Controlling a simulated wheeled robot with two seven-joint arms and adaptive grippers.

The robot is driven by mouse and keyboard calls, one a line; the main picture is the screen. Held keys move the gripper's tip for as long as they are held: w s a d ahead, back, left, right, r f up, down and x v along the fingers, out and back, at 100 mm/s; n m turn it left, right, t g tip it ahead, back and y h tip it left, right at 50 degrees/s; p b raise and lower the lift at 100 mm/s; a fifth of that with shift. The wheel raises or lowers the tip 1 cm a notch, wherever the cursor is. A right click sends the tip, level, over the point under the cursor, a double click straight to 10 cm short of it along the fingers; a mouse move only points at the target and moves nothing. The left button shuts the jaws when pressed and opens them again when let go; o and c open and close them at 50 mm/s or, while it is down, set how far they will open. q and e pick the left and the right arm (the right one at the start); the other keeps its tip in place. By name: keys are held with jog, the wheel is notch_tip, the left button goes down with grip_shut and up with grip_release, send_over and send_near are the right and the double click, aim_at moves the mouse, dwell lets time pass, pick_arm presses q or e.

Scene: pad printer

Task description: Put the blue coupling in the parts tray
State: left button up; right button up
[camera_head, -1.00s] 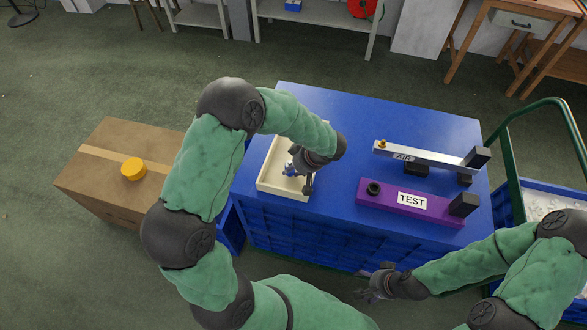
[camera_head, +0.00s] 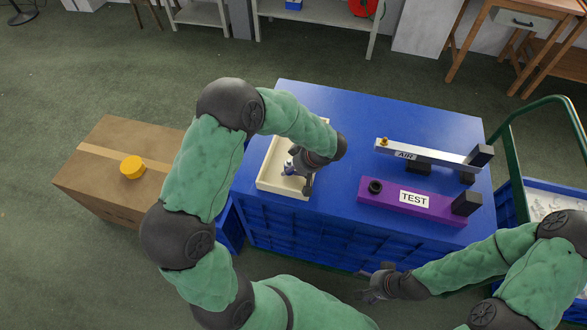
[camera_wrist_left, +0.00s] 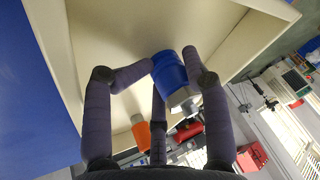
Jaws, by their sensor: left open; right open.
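The parts tray (camera_head: 270,172) is a cream, shallow box on the left part of the blue crate top. My left gripper (camera_head: 303,178) reaches down into it, open. The blue coupling (camera_head: 289,167) shows partly beside the gripper, within the tray's outline. In the left wrist view the blue coupling (camera_wrist_left: 169,70), with a silver end, is between the open fingers (camera_wrist_left: 168,65) above the tray floor (camera_wrist_left: 110,35). I cannot tell whether a finger touches it. My right gripper (camera_head: 372,280) is open and empty in front of the crate's near edge.
A purple TEST block (camera_head: 440,207) and a silver AIR bar (camera_head: 430,157) stand on the right of the blue top (camera_head: 350,120). A cardboard box (camera_head: 85,180) with a yellow cylinder (camera_head: 132,167) is at left. A green-railed cart (camera_head: 516,180) stands at right.

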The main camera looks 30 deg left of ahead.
pick_arm(q)
jog(key=shift+r, duration=0.15)
jog(key=shift+w+r+p, duration=0.1)
jog(key=shift+r+p, duration=0.35)
jog(key=shift+p, duration=0.2)
jog(key=p+v, duration=0.3)
jog(key=v, duration=0.9)
